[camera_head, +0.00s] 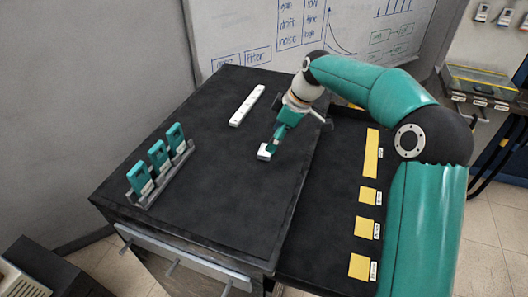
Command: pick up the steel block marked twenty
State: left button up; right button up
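A small pale block (264,151) lies on the dark bench top, near its middle. It may be the steel block, but no marking on it can be read from here. My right arm comes in from the right and reaches down over the bench. My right gripper (271,147) is at the far side of the pale block, with its tip touching or just above it. The fingers are too small and overlapped to show whether they are open or closed on it. My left gripper is not in view.
A rack (160,177) with three teal devices stands at the left. A pale bar (247,105) lies behind the block. A lower dark surface (325,225) at the right carries several yellow labelled patches, including a long one (371,153). The bench's front half is clear.

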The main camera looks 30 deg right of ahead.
aim_at(262, 155)
jog(key=p+x, duration=0.1)
jog(key=x, duration=0.3)
jog(key=shift+w+a, duration=0.1)
jog(key=shift+w+a+f+p, duration=0.15)
jog(key=shift+f+p, duration=0.15)
jog(key=shift+f, duration=0.2)
jog(key=c, duration=1.3)
jog(key=shift+r, duration=0.2)
